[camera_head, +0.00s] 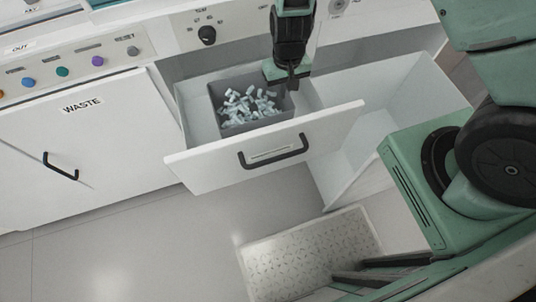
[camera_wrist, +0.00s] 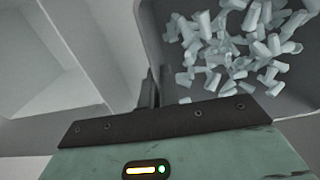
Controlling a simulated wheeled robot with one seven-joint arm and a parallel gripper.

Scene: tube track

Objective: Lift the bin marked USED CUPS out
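A grey bin (camera_head: 226,88) full of small pale cups (camera_head: 246,105) stands inside a pulled-out white drawer (camera_head: 190,110). No USED CUPS marking can be read on it. My gripper (camera_head: 291,84) points down at the bin's right side, near its rim. In the wrist view the bin's inner wall (camera_wrist: 150,35) and the cups (camera_wrist: 235,45) show beyond my gripper (camera_wrist: 154,88). The dark fingers are at the bin wall, seen nearly edge-on. Whether they grip the wall or stand apart around it cannot be told.
The drawer front has a dark handle (camera_head: 273,152). An open white compartment (camera_head: 345,135) lies to the right. A cabinet door marked WASTE (camera_head: 85,125) is shut at the left.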

